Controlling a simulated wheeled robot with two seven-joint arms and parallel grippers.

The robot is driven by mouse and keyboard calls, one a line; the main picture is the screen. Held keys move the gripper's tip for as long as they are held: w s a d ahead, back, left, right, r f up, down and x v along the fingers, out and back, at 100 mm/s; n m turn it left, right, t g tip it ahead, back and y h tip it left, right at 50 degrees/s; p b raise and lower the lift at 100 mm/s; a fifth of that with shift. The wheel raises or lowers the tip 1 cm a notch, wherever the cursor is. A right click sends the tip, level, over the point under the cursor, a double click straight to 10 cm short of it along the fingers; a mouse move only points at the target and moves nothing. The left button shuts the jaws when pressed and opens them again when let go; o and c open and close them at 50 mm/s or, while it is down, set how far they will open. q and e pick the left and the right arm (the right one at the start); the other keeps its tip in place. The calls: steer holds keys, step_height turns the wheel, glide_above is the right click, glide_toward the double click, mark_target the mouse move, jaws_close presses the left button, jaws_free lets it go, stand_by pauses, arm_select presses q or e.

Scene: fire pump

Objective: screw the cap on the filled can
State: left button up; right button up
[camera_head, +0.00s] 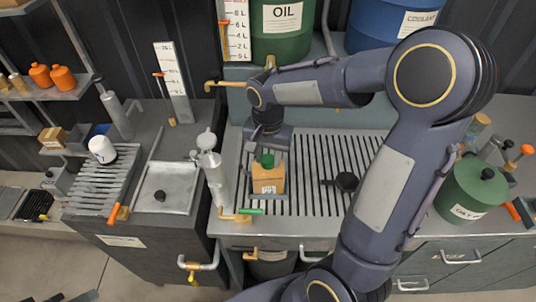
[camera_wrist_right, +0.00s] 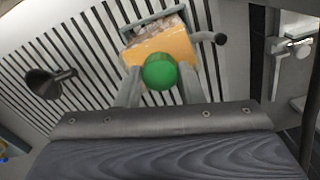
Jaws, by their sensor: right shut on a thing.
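The filled can (camera_head: 268,182) is a small orange-tan can with a white label, standing upright on the slatted metal bench top. The green cap (camera_head: 268,160) is at its top, right under my right gripper (camera_head: 268,153). In the right wrist view the can (camera_wrist_right: 160,50) lies just beyond the green cap (camera_wrist_right: 160,71), and the two fingers of my right gripper (camera_wrist_right: 160,88) stand on either side of the cap, shut on it. Whether the cap touches the can's neck or is threaded on it cannot be told. My left gripper does not show.
A black funnel (camera_head: 346,181) lies on the slats to the right of the can; it also shows in the right wrist view (camera_wrist_right: 42,84). A metal pump cylinder (camera_head: 215,175) and a green-handled valve (camera_head: 243,211) stand left. A green waste drum (camera_head: 470,190) is at the right.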

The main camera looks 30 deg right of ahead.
steer(key=shift+f, duration=0.1)
stand_by(0.4)
steer(key=shift+m, duration=0.5)
steer(key=shift+m+b, duration=0.4)
steer(key=shift+m, duration=1.4)
steer(key=shift+m, duration=0.8)
steer(key=m, duration=0.3)
